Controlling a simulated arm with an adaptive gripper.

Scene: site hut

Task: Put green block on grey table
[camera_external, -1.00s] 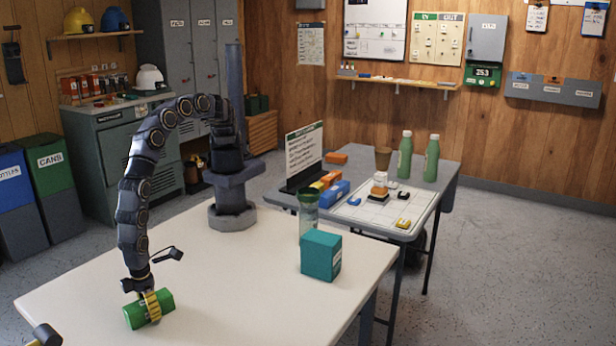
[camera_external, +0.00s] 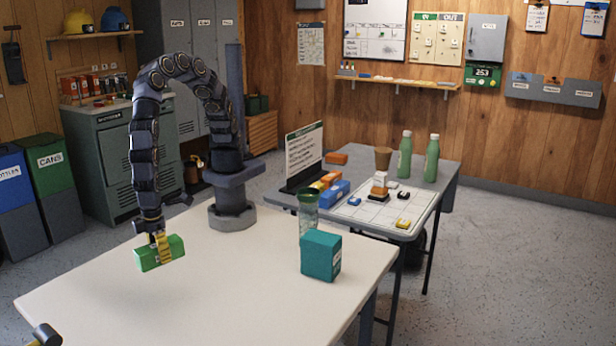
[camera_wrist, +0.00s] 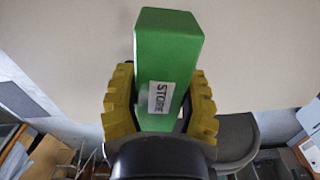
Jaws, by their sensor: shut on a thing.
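The green block (camera_external: 146,258) is held above the left part of the white table in the external view. My gripper (camera_external: 161,248) is shut on it, with yellow fingers around its middle. In the wrist view the green block (camera_wrist: 168,60) stands between the two yellow fingers (camera_wrist: 160,108), and a white label reading "STORE" shows on its face. The grey table (camera_external: 450,187) stands behind and to the right of the white table, apart from my gripper.

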